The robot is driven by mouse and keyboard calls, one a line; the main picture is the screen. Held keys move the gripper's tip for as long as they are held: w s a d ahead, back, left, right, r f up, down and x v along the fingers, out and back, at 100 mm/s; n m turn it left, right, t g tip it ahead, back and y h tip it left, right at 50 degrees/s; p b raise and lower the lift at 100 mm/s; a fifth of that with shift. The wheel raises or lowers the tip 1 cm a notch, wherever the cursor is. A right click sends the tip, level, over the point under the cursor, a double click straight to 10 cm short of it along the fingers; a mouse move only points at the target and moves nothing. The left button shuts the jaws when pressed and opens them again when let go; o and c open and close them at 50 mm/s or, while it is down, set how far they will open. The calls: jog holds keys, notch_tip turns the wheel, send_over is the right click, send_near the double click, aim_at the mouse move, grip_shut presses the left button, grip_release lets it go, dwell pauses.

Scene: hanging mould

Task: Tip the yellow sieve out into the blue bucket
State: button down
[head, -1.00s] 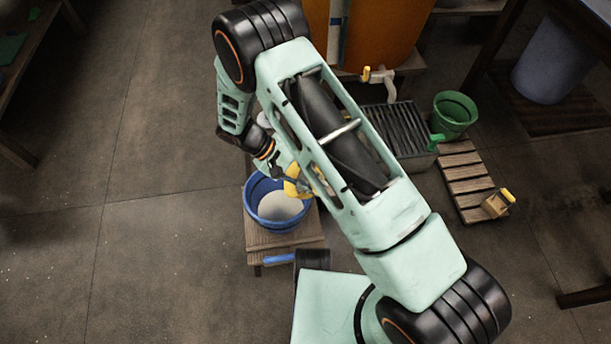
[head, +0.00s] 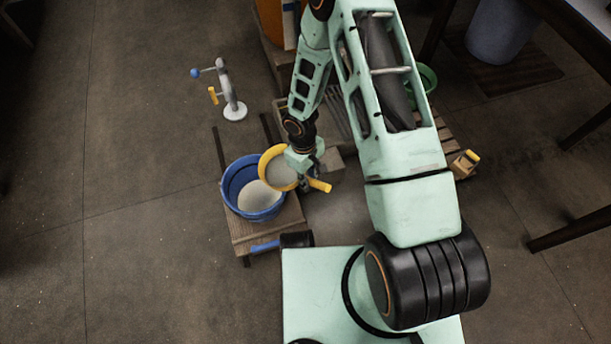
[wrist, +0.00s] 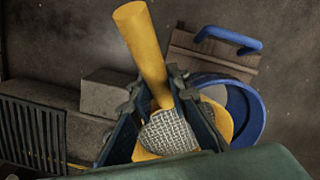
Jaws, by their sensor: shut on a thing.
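The yellow sieve (head: 268,181) is at the right rim of the blue bucket (head: 230,180), partly over it and tilted. Its round rim and grey inside show in the head view; whether it touches the bucket I cannot tell. My gripper (head: 303,172) is shut on the sieve, its yellow handle (head: 320,185) pointing lower right. In the wrist view the handle (wrist: 142,50) rises away, and grey mesh (wrist: 170,133) shows between the fingers. The blue bucket (wrist: 258,112) lies behind and to the right. Pale material (head: 258,197) lies inside the bucket. What the sieve holds is unclear.
The bucket stands on a low wooden stand (head: 285,222) with a blue handle (head: 264,246). A metal stand with a blue knob (head: 234,108) is on the floor behind. A slatted board, a yellow-handled block (head: 463,164) and a green bucket (head: 428,77) are at right. Floor at left is clear.

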jog(key=r+y+p, duration=0.2)
jog(key=p, duration=0.1)
jog(key=shift+d, duration=0.3)
dwell(0.4)
